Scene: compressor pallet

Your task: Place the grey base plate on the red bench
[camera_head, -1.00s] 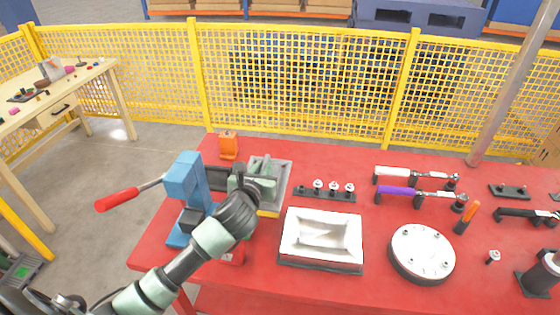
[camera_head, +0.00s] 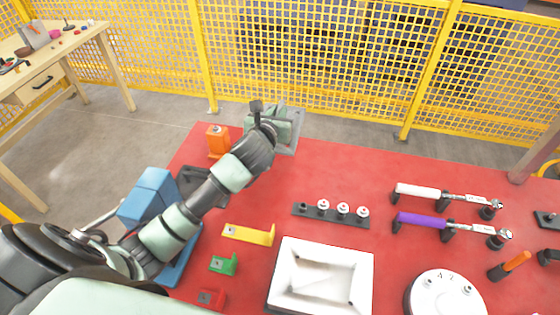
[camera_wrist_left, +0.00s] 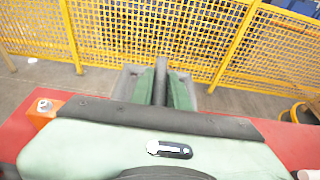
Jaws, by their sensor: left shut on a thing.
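My left gripper (camera_head: 280,122) is shut on the grey base plate (camera_head: 298,120) at the back of the red bench (camera_head: 330,180). The plate is shallow and tray-like, and the fingers cover much of it. In the left wrist view the plate (camera_wrist_left: 124,86) shows on both sides of the green fingers (camera_wrist_left: 162,90), against the floor past the bench's back edge. Its height over the bench is hard to tell. My right gripper is not in view.
A white bin (camera_head: 320,278) and round plate (camera_head: 445,295) stand in front. Yellow fencing (camera_head: 320,60) is behind.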

